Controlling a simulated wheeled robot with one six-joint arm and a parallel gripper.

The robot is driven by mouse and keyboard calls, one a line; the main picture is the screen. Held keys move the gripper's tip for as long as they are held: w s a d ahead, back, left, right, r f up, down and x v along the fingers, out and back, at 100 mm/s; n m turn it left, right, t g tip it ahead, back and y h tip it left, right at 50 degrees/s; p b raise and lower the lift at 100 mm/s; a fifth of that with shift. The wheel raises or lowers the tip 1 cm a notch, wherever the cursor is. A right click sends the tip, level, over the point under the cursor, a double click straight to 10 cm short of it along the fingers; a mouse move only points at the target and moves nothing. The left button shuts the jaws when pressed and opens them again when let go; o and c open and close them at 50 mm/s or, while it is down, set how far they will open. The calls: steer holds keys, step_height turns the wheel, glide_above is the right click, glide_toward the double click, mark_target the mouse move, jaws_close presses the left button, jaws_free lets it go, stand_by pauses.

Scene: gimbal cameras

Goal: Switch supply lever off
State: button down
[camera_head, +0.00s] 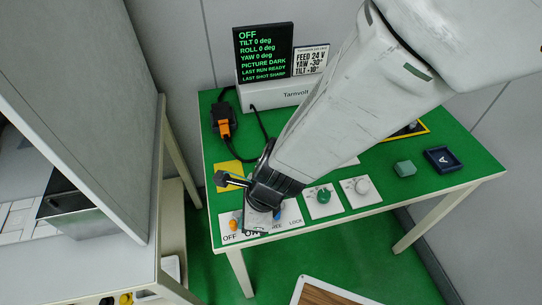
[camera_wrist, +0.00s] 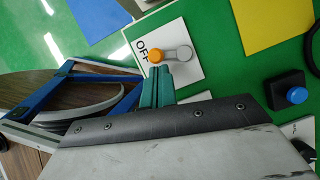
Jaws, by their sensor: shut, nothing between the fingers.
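The supply lever is a grey arm with an orange knob (camera_wrist: 156,56) on a white plate (camera_wrist: 190,70) in the wrist view. Its knob end lies right beside the printed word OFF. In the head view the orange knob (camera_head: 233,225) shows just above the OFF label at the table's front left; the rest of the lever is mostly hidden by my gripper. My gripper (camera_wrist: 157,72) has teal fingers that are closed together and empty. Their tips are right beside the knob; I cannot tell whether they touch it.
On the green table (camera_head: 440,187) stand a display (camera_head: 264,52) reading "OFF", a green knob (camera_head: 324,195), a pale knob (camera_head: 362,186), a green block (camera_head: 405,168) and a dark tray (camera_head: 443,159). A black box with a blue button (camera_wrist: 297,95) sits right of the lever.

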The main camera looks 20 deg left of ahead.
steer(key=shift+w, duration=0.15)
steer(key=shift+w+a, duration=0.3)
steer(key=shift+w, duration=0.3)
steer(key=shift+w+d, duration=0.2)
steer(key=shift+d, duration=0.15)
steer(key=w+d, duration=0.1)
steer(key=w+d+r, duration=0.1)
steer(key=d, duration=0.1)
steer(key=shift+d+r, duration=0.15)
steer(key=shift+r, duration=0.05)
steer(key=v, duration=0.8)
steer(key=shift+r, duration=0.2)
